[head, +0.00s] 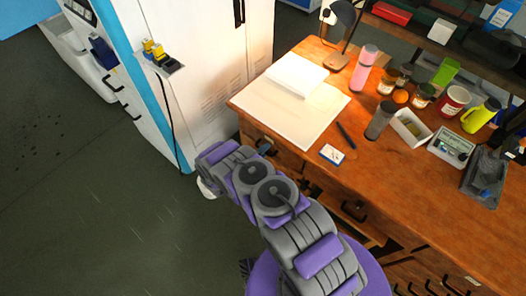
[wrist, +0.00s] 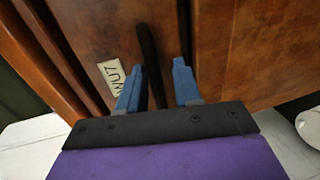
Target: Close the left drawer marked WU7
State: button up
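The drawer front marked WU7 (wrist: 92,28) fills the left part of the wrist view, brown wood with a pale label (wrist: 112,75) reading WU7. A dark bar handle (wrist: 149,55) stands out from it. My gripper (wrist: 158,65) is open, with one blue finger on each side of the handle and gaps between them. I cannot tell whether it touches the handle. In the head view my arm reaches to the left end of the wooden desk (head: 440,235) and hides much of the drawer there. How far the drawer stands out is unclear.
A white cabinet (head: 205,60) stands close by on the left, with a black cable hanging down its side. The desk top holds papers (head: 290,100), a lamp, a pink bottle (head: 363,68), jars and a dark tumbler (head: 380,120). Open floor (head: 90,200) lies at lower left.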

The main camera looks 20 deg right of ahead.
jog(key=shift+s+d+r, duration=0.1)
jog(key=shift+d, duration=0.05)
jog(key=p+v, duration=0.3)
jog(key=v, duration=1.4)
jog(key=shift+a+p, duration=0.3)
jog(key=shift+p, duration=0.1)
